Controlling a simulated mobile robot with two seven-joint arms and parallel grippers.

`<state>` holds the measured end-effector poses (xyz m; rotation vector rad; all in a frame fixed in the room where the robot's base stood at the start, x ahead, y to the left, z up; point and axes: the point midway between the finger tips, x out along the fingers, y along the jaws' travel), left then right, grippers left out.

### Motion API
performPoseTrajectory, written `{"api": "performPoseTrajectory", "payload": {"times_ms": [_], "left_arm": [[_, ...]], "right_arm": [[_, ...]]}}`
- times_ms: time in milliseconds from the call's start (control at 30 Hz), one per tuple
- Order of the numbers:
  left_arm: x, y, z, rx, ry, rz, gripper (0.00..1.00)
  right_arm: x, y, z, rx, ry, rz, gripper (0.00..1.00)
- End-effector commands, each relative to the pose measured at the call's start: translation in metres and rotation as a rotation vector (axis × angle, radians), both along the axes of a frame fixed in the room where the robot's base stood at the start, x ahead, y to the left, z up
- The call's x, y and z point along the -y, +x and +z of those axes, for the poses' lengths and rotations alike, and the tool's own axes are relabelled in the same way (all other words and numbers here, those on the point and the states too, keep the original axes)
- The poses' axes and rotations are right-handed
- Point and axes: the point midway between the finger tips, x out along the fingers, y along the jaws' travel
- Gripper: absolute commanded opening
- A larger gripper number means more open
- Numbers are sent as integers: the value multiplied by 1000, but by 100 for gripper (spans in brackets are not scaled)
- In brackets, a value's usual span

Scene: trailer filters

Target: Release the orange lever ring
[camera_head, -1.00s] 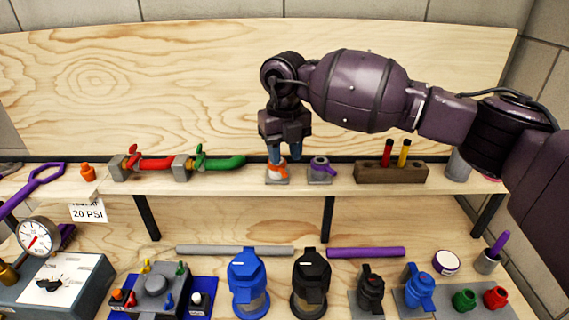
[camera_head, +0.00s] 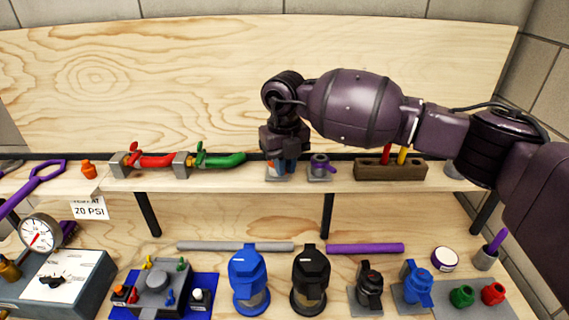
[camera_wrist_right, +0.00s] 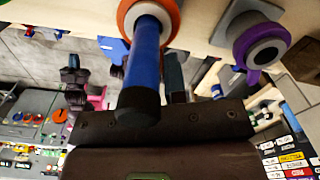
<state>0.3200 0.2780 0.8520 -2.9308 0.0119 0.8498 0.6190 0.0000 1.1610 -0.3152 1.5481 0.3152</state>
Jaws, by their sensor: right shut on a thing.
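The orange lever ring (camera_wrist_right: 126,18) sits around a pale round fitting on the shelf. In the head view it is mostly hidden behind my right gripper (camera_head: 281,166).
A purple lever ring (camera_head: 321,164) on a similar base stands close to the right. Red (camera_head: 155,161) and green (camera_head: 222,160) valve pipes are to the left. A wooden holder (camera_head: 390,172) stands farther right. The shelf edge (camera_head: 230,190) lies just in front.

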Motion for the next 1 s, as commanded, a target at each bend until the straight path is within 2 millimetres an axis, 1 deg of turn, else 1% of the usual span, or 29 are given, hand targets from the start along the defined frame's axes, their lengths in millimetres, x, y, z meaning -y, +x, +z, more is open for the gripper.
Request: {"api": "performPoseTrajectory", "payload": {"times_ms": [167, 300, 467, 600, 867, 900, 967, 1000], "left_arm": [[0, 0, -5, 1, 0, 0, 0], [0, 2, -14, 6, 0, -1, 0], [1, 5, -20, 12, 0, -2, 0], [2, 8, -19, 17, 0, -4, 0], [2, 10, -14, 26, 0, -5, 0], [2, 10, -14, 26, 0, -5, 0], [2, 10, -14, 27, 0, -5, 0], [2, 10, -14, 27, 1, -6, 0]], "right_arm": [[1, 1, -1, 2, 0, 24, 0], [4, 3, -2, 3, 0, 101, 0], [7, 5, -1, 3, -1, 191, 0], [8, 5, 0, 1, 0, 224, 0], [8, 5, 1, 1, 0, 226, 0], [8, 5, 1, 1, 0, 226, 17], [8, 5, 1, 1, 0, 225, 26], [8, 5, 1, 1, 0, 225, 32]]}}
